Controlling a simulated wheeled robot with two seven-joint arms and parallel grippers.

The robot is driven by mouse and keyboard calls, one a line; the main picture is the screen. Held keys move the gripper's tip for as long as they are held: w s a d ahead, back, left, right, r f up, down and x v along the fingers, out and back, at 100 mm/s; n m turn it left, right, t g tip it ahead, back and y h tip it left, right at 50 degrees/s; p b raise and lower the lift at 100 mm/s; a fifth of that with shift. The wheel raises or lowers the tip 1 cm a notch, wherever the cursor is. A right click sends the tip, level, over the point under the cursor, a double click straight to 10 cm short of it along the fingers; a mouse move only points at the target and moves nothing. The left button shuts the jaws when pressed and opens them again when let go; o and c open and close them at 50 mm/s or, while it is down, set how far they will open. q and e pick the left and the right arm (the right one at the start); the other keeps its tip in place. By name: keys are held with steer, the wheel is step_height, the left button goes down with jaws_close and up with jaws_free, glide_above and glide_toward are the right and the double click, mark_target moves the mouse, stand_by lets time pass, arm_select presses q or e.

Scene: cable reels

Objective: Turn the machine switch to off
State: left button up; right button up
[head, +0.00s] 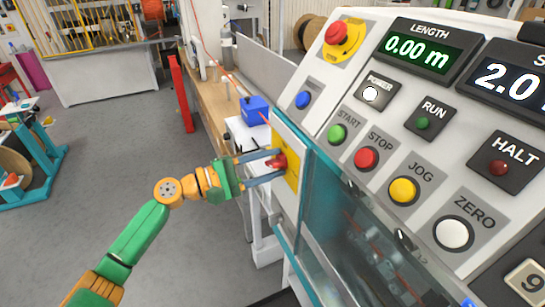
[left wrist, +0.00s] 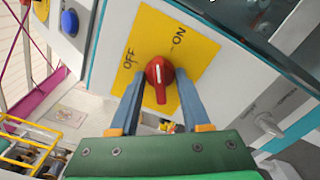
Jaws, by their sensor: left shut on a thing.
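The machine switch is a red rotary knob (head: 279,161) on a yellow plate (head: 292,178) at the side of the control panel. In the left wrist view the knob (left wrist: 159,75) sits on the yellow plate (left wrist: 205,49), marked OFF at left and ON at upper right. The white line on the knob points roughly upward, between the two labels; I cannot tell an exact setting. My left gripper (head: 277,167) is shut on the knob, with one finger on each side of it, as the left wrist view (left wrist: 160,95) also shows. My right gripper is not in view.
The control panel carries a LENGTH display (head: 418,49), a bright POWER lamp (head: 370,93), several buttons and a red emergency knob (head: 336,33). A blue box (head: 255,110) stands behind the switch. The grey floor at left is mostly open.

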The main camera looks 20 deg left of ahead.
arm_select(q)
steer(key=shift+r+n+p, duration=0.15)
steer(key=shift+n+p, duration=1.3)
steer(key=shift+n, duration=1.05)
steer(key=n, duration=0.5)
steer(key=shift+n, duration=0.3)
steer(key=o, duration=0.9)
steer(key=shift+o, duration=0.2)
steer(key=shift+f, duration=0.2)
steer(key=v, duration=0.8)
